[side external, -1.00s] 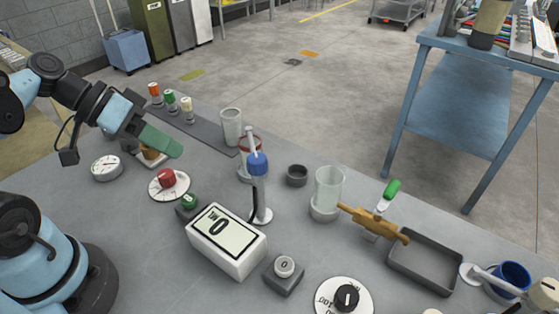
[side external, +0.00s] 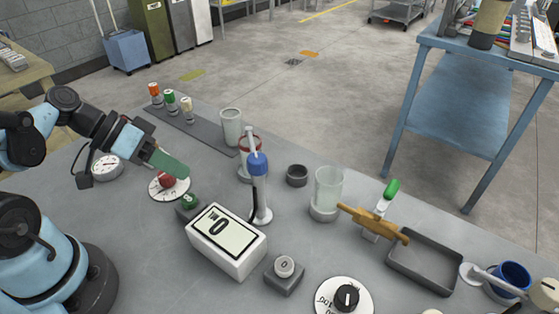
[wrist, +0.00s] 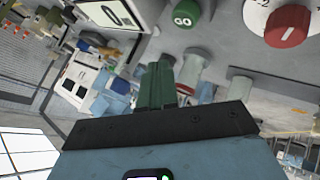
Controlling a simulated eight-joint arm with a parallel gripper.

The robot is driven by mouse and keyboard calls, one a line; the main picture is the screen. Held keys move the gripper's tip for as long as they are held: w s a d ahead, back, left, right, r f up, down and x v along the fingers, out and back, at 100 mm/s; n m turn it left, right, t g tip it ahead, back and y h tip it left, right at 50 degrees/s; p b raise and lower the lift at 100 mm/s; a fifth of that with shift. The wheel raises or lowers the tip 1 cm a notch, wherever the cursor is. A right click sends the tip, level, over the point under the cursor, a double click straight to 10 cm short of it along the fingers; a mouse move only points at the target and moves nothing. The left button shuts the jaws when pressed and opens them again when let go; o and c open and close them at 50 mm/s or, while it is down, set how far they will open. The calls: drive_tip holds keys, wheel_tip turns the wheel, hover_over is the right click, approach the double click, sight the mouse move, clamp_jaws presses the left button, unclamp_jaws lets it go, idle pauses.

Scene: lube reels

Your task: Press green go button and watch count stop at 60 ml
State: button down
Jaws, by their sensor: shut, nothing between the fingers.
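The green GO button (side external: 189,200) sits on a small dark base on the bench, left of the white counter box (side external: 228,240). The box's display reads 0 with small lettering beside it. In the wrist view the green button (wrist: 186,17) is at the top, right of the display (wrist: 115,12). My gripper (side external: 182,172) has green fingers, shut and empty. It is above the bench by the red-knobbed dial (side external: 168,181), up and left of the button and apart from it. The fingers also show in the wrist view (wrist: 157,75).
A blue-topped dispenser (side external: 258,170) stands behind the counter box. A clear beaker (side external: 327,190) stands right of it. A grey button (side external: 284,267) is in front, and an empty dark tray (side external: 425,265) lies at the right.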

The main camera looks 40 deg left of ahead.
sight(183, 198)
drive_tip(key=shift+f, duration=1.8)
drive_tip(key=shift+f, duration=0.1)
idle(0.9)
drive_tip(key=shift+f, duration=0.35)
idle(0.4)
drive_tip(key=shift+r, duration=0.45)
drive_tip(key=shift+r, duration=2.5)
